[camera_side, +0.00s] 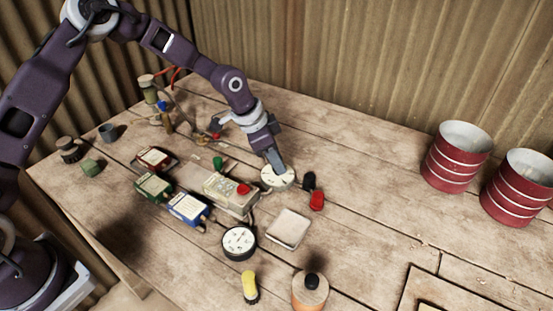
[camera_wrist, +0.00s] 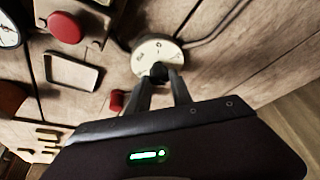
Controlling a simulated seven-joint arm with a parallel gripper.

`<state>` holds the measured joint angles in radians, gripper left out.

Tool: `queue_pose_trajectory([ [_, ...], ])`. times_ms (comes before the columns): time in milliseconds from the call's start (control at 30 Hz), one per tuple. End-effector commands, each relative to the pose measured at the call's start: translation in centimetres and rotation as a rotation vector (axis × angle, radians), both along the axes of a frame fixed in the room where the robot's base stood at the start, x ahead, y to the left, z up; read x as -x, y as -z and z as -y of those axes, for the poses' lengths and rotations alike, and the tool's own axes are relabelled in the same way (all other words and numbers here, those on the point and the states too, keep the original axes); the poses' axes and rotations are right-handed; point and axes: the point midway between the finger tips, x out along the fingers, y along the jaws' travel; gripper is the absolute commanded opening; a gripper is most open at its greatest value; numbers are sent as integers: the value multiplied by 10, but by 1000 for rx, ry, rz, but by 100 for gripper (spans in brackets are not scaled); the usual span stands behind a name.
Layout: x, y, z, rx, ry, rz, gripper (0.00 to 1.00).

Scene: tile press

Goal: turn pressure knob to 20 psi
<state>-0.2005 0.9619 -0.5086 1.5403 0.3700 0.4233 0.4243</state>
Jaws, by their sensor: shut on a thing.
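The pressure knob sits on a round white dial (camera_side: 279,177) on the table, just right of the control box. In the wrist view the dial (camera_wrist: 157,53) has dark markings that are too small to read. My gripper (camera_side: 277,163) reaches down onto the dial from above. In the wrist view my gripper's two fingers (camera_wrist: 159,78) are closed on the small black knob (camera_wrist: 158,70) at the dial's near edge. The fingers hide part of the knob, and its pointer setting cannot be made out.
A control box with a red button (camera_side: 243,188) stands left of the dial. A white square plate (camera_side: 289,229), a round black-rimmed gauge (camera_side: 239,242) and a red-and-black piece (camera_side: 316,200) lie close by. Red cans (camera_side: 457,158) stand at right. The table's right middle is clear.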

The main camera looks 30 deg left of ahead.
Motion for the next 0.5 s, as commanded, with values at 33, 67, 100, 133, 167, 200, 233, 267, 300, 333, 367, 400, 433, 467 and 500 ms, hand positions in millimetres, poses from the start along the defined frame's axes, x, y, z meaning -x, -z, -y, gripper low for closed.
queue_pose_trajectory([
  [33,0,0,-1,0,-1,-1,0],
  [67,0,0,-1,-1,-1,-2,0],
  [100,0,0,-1,-2,-1,-1,28],
  [133,0,0,-1,-2,-1,-1,34],
  [167,0,0,-1,-1,-1,0,40],
  [200,0,0,-1,-1,-1,0,48],
  [233,0,0,-1,0,-1,-1,48],
  [267,0,0,-1,0,-1,-1,48],
  [300,0,0,0,0,-1,-1,48],
  [333,0,0,0,0,-1,-1,48],
  [367,0,0,0,0,-1,-1,48],
  [400,0,0,0,0,-1,-1,48],
  [433,0,0,0,0,-1,-1,48],
  [467,0,0,0,0,-1,-1,48],
  [500,0,-1,-1,-1,-1,0,48],
])
